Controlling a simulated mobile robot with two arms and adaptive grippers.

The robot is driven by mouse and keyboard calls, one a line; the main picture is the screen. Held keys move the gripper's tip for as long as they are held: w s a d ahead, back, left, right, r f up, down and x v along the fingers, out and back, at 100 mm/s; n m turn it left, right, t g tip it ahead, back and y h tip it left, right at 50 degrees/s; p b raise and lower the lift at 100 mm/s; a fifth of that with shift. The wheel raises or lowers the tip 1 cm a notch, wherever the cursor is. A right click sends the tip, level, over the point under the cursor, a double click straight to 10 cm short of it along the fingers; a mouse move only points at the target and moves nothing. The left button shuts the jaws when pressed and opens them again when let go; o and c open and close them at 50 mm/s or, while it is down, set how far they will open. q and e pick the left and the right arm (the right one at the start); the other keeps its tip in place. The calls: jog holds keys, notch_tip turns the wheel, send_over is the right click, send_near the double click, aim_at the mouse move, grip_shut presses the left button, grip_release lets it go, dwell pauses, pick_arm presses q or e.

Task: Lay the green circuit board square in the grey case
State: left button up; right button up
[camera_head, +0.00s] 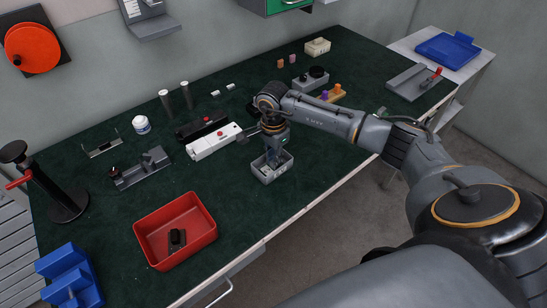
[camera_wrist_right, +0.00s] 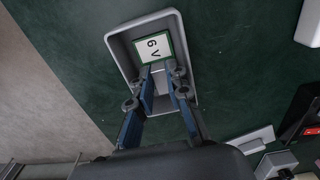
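The grey case (camera_head: 266,178) is an open rectangular tray near the front edge of the table, and it also shows in the right wrist view (camera_wrist_right: 121,60). The green circuit board (camera_wrist_right: 154,48), with a white label reading "6 V", shows inside the case's outline towards its far end. Its edges run roughly along the case walls; I cannot tell whether it lies flat on the floor. My right gripper (camera_head: 272,156) points down into the case. In the right wrist view its fingers (camera_wrist_right: 164,82) are apart, tips at the board's near edge, with nothing clearly between them. My left gripper is out of view.
A red bin (camera_head: 150,243) holding a dark part stands to the left. A white housing (camera_head: 213,143) and a black one (camera_head: 200,127) lie behind the case. A grey fixture (camera_head: 142,170) is further left. The green tabletop between the red bin and the case is clear.

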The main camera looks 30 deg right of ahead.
jog(key=shift+o, duration=0.7)
jog(key=shift+r, duration=0.6)
notch_tip(320, 180, up, 11)
jog(key=b, duration=0.3)
